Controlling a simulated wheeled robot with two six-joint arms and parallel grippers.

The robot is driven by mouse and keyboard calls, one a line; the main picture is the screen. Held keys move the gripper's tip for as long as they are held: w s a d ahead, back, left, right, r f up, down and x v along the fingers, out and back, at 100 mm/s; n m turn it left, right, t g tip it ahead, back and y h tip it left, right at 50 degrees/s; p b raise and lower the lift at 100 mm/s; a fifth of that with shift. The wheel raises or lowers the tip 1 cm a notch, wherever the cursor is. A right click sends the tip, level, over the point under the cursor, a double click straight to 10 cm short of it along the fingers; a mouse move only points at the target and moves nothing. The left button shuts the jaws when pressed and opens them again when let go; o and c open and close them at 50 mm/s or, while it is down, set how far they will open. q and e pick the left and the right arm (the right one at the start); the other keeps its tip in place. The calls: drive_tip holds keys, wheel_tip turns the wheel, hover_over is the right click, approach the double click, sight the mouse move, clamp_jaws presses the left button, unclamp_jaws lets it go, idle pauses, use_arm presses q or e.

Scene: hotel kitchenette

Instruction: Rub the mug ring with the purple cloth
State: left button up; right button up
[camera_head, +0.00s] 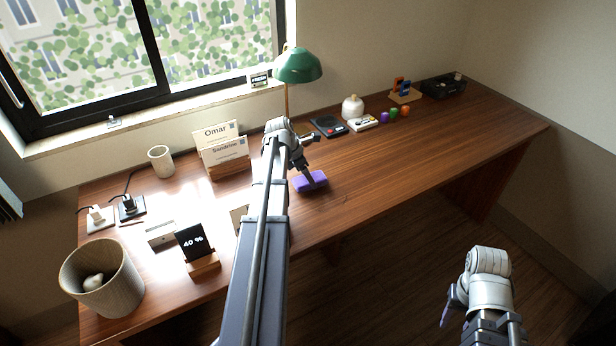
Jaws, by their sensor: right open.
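The purple cloth (316,184) lies as a small folded pad on the brown wooden desk, near its front edge at the middle of the view. My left gripper (309,178) points down at the cloth, with its fingertips at the pad's top. The arm and wrist partly cover it, and I cannot tell if the jaws grip the cloth. I cannot make out the mug ring on the wood. My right gripper (449,306) is open and empty, off the desk at the lower right, above the floor.
A green lamp (298,66), name cards (223,146), a white cup (161,161) and a "40 %" display (194,243) stand around my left arm. A bin (103,279) is at lower left.

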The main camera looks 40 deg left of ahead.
use_arm(q)
drive_tip(key=shift+r+p, duration=2.25)
drive_tip(key=shift+r, duration=0.3)
drive_tip(key=shift+r, duration=0.15)
wheel_tip(320, 180, up, 3)
drive_tip(key=p, duration=0.3)
drive_tip(key=shift+d, duration=0.1)
